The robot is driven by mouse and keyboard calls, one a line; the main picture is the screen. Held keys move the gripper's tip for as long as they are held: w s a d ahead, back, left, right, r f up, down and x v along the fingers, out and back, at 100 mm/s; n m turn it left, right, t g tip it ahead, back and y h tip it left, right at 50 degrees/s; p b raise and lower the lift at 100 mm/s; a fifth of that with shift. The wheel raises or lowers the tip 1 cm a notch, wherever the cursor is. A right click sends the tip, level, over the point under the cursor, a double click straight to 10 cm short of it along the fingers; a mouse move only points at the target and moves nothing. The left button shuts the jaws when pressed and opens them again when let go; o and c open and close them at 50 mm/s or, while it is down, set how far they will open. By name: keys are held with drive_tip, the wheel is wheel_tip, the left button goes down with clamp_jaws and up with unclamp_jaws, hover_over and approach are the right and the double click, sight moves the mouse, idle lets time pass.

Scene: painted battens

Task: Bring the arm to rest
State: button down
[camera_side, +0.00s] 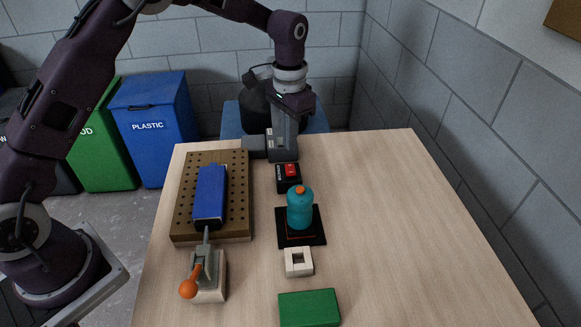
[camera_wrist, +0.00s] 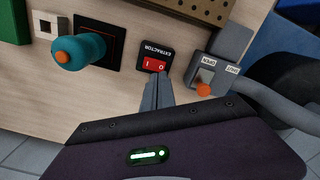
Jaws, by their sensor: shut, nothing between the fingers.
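My gripper (camera_side: 287,159) points down at the back of the table, by the black extractor switch box (camera_side: 288,178). Its fingers (camera_wrist: 158,80) are shut together with nothing between them. In the wrist view the fingertips lie just before the switch box's red rocker (camera_wrist: 154,65), marked I and O. I cannot tell whether they touch it, or which side is pressed. My arm reaches over from the left and is bent down at the wrist.
A blue batten (camera_side: 210,192) lies on a perforated board (camera_side: 240,215), with an orange-tipped clamp (camera_side: 205,265) in front. A teal bottle (camera_side: 299,210) stands on a black mat (camera_side: 314,239). A grey open/shut gate (camera_wrist: 214,75) sits beside the switch. The table's right side is clear.

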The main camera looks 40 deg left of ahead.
drive_tip(key=shift+r, duration=0.75)
drive_tip(key=s+a+r+n+t, duration=0.1)
drive_tip(key=s+a+r+t, duration=0.15)
drive_tip(key=s+r, duration=1.3)
drive_tip(key=s+n+t, duration=0.2)
drive_tip(key=s+t, duration=0.1)
drive_tip(key=s, duration=1.4)
drive_tip(key=shift+s+a+f, duration=0.25)
drive_tip(key=shift+s+f, duration=0.05)
drive_tip(key=shift+s, duration=0.1)
